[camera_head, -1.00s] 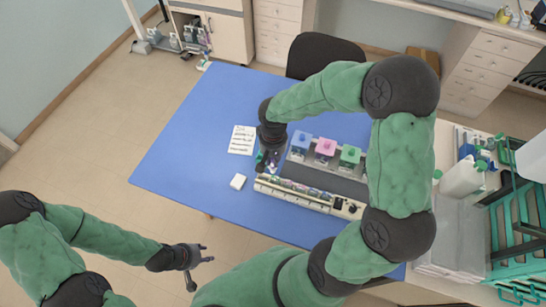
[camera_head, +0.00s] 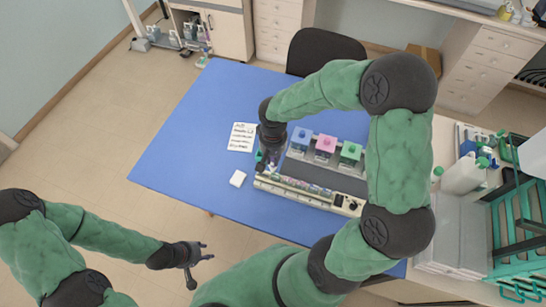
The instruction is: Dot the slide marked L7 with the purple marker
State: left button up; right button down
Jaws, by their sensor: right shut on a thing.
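A long pale rack (camera_head: 342,204) with a row of small slides (camera_head: 300,187) stands near the front of the blue table. The slide labels are too small to read, so I cannot tell which is L7. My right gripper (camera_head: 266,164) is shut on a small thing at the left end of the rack. The held thing is mostly hidden by the gripper, and I cannot make out its colour. I cannot tell whether it touches a slide. My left gripper (camera_head: 203,255) is open and empty, off the table's front edge.
Blue, pink (camera_head: 325,146) and green-topped jars stand behind the rack. The left part of the blue table (camera_head: 185,145) is clear. My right arm covers the table's right part.

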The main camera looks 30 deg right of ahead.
jog(key=shift+f+b, duration=0.4)
jog(key=shift+b, duration=0.1)
dwell(2.6)
jog(key=shift+r+p, duration=1.9)
jog(key=shift+r, duration=1.15)
